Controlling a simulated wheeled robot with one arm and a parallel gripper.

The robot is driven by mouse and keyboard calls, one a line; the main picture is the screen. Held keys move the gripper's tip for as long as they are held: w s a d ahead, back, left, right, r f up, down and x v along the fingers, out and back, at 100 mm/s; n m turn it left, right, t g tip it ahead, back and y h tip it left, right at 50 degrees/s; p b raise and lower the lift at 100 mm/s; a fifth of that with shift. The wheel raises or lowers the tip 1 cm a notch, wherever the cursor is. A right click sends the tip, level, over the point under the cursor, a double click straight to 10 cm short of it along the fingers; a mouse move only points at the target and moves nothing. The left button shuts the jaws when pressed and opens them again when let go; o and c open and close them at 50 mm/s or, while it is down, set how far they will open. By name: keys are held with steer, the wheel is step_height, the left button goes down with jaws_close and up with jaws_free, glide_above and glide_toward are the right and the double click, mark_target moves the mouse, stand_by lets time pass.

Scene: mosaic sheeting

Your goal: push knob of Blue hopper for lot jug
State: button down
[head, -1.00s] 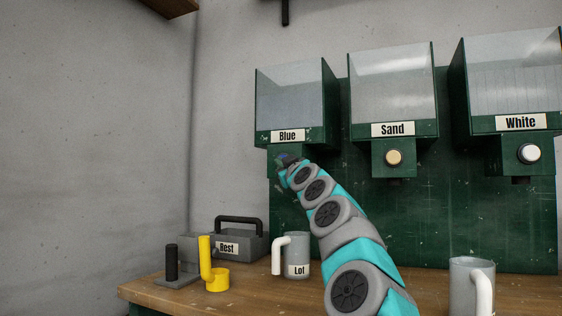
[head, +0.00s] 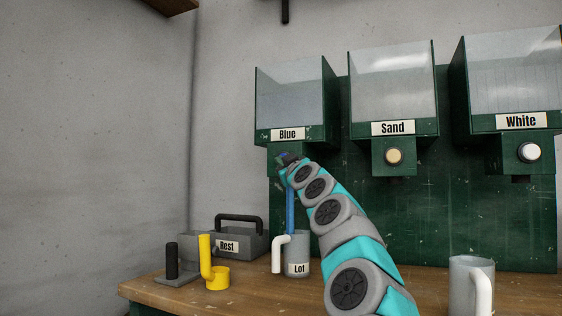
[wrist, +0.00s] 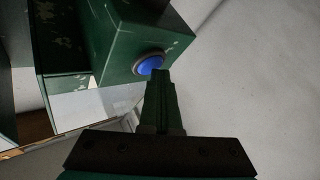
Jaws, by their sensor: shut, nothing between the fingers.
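The Blue hopper (head: 291,100) hangs at the left of the green board, with a "Blue" label on its front. Its blue knob (wrist: 148,64) shows in the wrist view, right at the tip of my gripper (wrist: 158,76); the fingers are shut and appear to touch the knob. In the head view my gripper (head: 287,158) is small and mostly hidden by my arm at the hopper's outlet block. A blue stream (head: 290,210) runs down from under the hopper into the Lot jug (head: 300,245). The grey jug stands upright on the bench below, its white handle to the left.
The Sand hopper (head: 392,90) and White hopper (head: 515,80) hang to the right. A second grey jug (head: 462,285) stands at the bench's right. A yellow scoop (head: 217,279), a black-handled tool (head: 171,262) and the Rest box (head: 255,245) stand left of the Lot jug.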

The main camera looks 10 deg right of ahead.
steer(key=shift+s+a+b, duration=0.5)
steer(key=shift+s+a, duration=0.1)
steer(key=shift+s, duration=0.35)
steer(key=shift+s, duration=0.1)
steer(key=s+a+b, duration=0.1)
steer(key=s, duration=0.1)
steer(key=s+a+b, duration=0.2)
steer(key=shift+b, duration=0.3)
stand_by(2.2)
